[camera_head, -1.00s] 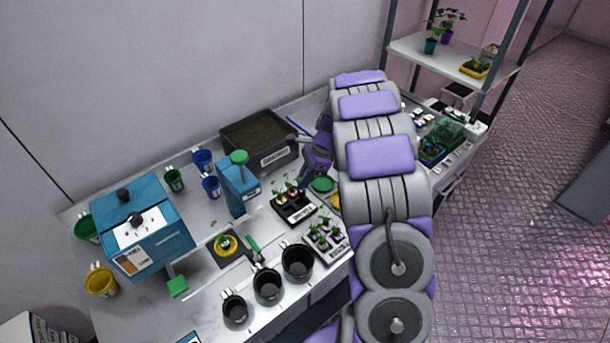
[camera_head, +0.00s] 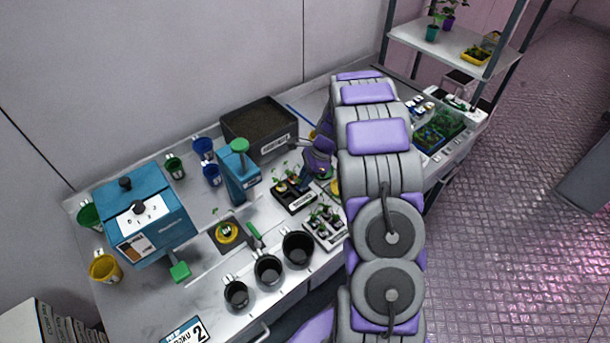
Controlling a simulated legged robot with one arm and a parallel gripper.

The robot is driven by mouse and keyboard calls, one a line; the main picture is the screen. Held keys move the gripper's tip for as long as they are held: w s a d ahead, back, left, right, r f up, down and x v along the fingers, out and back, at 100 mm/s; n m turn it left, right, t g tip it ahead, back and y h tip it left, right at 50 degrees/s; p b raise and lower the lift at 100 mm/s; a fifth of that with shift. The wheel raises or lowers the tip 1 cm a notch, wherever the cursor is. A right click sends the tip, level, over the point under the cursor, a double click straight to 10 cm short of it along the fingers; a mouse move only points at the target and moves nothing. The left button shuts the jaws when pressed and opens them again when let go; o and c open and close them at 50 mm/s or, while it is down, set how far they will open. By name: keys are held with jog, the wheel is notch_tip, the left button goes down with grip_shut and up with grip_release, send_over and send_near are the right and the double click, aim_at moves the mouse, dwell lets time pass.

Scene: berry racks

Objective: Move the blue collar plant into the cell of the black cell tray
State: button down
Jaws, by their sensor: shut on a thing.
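The black cell tray (camera_head: 297,209) sits mid-bench with a white label on its front. Seedlings stand in it, and at least one has an orange-red collar. My gripper (camera_head: 307,178) is low at the tray's back right, very close to its edge. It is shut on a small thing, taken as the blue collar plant. My arm and the gripper itself hide most of it, so its collar colour cannot be made out. Whether it touches the tray cannot be told.
A pale tray of seedlings (camera_head: 341,239) lies front right of the black tray. Several black pots (camera_head: 268,271) line the bench front. A blue dispenser (camera_head: 236,183) stands left, a soil box (camera_head: 273,155) behind. My arm covers the bench to the right.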

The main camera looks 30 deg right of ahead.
jog(key=c, duration=1.1)
grip_release()
jog(key=shift+r, duration=0.1)
notch_tip(320, 180, up, 9)
jog(key=p, duration=0.6)
